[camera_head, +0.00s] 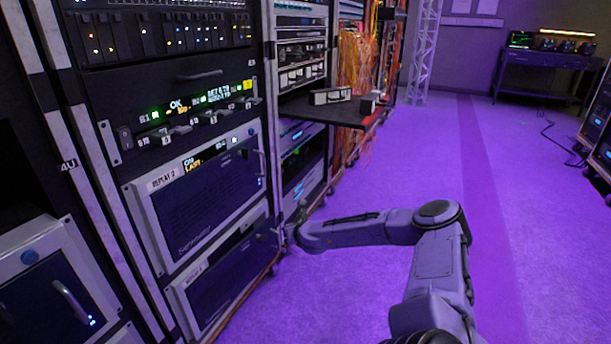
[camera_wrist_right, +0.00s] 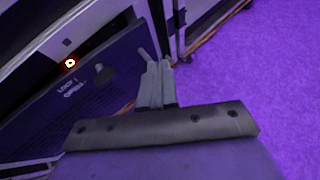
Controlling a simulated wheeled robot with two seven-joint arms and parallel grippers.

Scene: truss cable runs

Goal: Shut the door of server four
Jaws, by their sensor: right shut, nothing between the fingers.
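The lower server (camera_head: 222,284) in the near rack has a dark front panel in a pale frame. Its label is too small to read surely, so I cannot confirm that it is server four. My right gripper (camera_head: 287,233) is at the right edge of this server, low by the floor. In the right wrist view my right gripper (camera_wrist_right: 157,66) is shut and empty, beside a dark panel (camera_wrist_right: 75,115) with lock and open lettering and a knob. I cannot tell whether the fingers touch it, or how far its door stands open. My left gripper is out of view.
The server labelled Replay 2 (camera_head: 205,190) sits directly above. A shelf (camera_head: 322,112) juts out from the rack behind, with orange cables (camera_head: 362,70) beyond. The purple floor (camera_head: 390,180) to the right is clear up to the far table (camera_head: 545,62).

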